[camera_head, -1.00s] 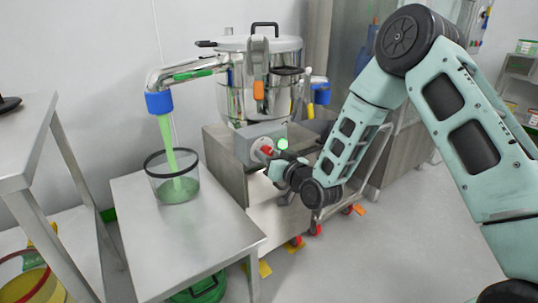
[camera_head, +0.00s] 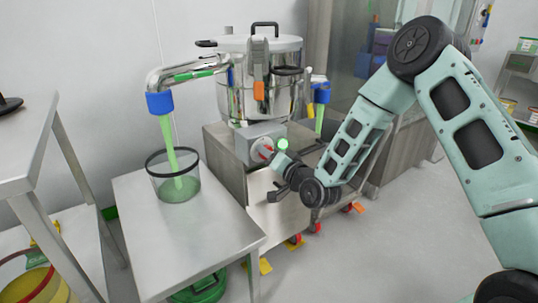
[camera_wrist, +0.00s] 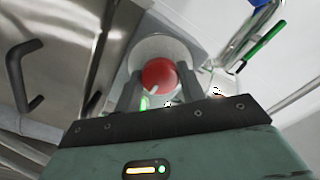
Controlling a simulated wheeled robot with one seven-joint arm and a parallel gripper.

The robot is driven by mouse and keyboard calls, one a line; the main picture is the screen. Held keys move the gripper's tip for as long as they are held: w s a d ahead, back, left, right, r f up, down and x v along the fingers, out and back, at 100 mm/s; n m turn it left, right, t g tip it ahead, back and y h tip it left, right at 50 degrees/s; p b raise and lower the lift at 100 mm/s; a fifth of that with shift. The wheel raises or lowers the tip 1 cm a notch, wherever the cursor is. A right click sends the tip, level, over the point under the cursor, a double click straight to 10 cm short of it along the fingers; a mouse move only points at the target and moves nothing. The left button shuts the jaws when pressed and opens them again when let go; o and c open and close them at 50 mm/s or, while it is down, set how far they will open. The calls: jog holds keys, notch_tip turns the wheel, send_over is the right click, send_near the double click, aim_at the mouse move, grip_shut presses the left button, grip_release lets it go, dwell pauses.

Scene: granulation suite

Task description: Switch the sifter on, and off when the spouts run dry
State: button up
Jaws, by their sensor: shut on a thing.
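The sifter (camera_head: 262,88) is a shiny steel drum with a lid on a steel base. Its left spout (camera_head: 159,103), with a blue cuff, pours a green stream into a clear container (camera_head: 173,187). A green stream also shows below the right blue-cuffed spout (camera_head: 321,95). The grey control box (camera_head: 248,146) carries a red knob (camera_head: 264,151) and a lit green lamp (camera_head: 283,144). My gripper (camera_head: 270,157) is at the box. In the wrist view, my gripper's fingers (camera_wrist: 159,90) are shut on the red knob (camera_wrist: 158,75), one on each side.
The clear container stands on a steel table (camera_head: 150,222) at the left. A taller steel bench (camera_head: 22,158) stands at the far left. A steel cabinet (camera_head: 400,150) is behind my arm. Open floor (camera_head: 385,235) lies at the front right.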

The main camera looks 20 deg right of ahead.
jog(key=shift+f, duration=0.1)
jog(key=o, duration=1)
jog(key=shift+c, duration=0.2)
jog(key=p+v, duration=0.5)
jog(key=v, duration=1.2)
jog(key=shift+s+p, duration=0.25)
jog(key=shift+p, duration=0.05)
jog(key=shift+d, duration=0.1)
